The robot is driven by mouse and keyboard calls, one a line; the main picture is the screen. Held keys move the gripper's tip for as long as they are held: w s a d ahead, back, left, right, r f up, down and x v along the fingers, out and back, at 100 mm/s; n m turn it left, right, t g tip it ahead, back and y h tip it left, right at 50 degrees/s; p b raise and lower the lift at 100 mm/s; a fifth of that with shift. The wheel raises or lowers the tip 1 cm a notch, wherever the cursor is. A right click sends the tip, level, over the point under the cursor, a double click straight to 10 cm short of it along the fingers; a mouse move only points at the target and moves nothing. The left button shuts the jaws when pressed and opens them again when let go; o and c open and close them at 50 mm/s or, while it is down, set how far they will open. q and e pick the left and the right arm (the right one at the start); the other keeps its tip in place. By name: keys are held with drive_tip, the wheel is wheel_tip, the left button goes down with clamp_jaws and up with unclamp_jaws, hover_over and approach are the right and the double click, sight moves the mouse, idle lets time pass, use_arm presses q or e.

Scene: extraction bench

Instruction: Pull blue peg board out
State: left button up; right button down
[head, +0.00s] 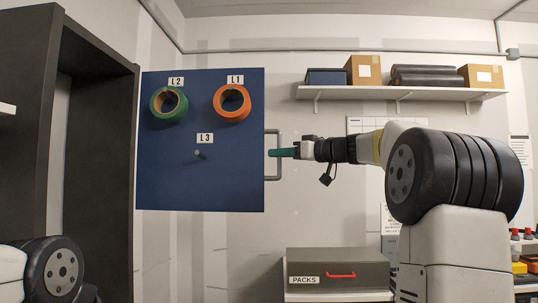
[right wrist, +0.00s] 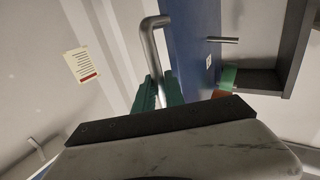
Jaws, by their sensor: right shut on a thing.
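The blue peg board (head: 165,185) stands upright left of centre in the head view. Its pegs are labelled L1, L2 and L3. A green ring (head: 157,106) hangs at L2 and an orange ring (head: 219,106) at L1; the L3 peg (head: 197,153) is bare. A grey handle (head: 273,132) is on the board's right edge. My right gripper (head: 272,153) comes in from the right with its green fingers shut on the handle. The handle (right wrist: 152,45) shows between the fingers in the right wrist view, beside the board (right wrist: 190,40). My left gripper is out of view.
A dark tall cabinet frame (head: 105,58) stands left of the board. A wall shelf (head: 400,93) with boxes and rolls is at the upper right. A grey box labelled PACKS (head: 375,262) stands below the right arm. Wall space between board and shelf is clear.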

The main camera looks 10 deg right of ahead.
drive_tip(key=c, duration=1.4)
unclamp_jaws()
drive_tip(key=shift+d, duration=0.4)
drive_tip(key=shift+a, duration=0.1)
drive_tip(key=v, duration=0.7)
drive_tip(key=shift+s+d, duration=0.25)
drive_tip(key=shift+s, duration=0.1)
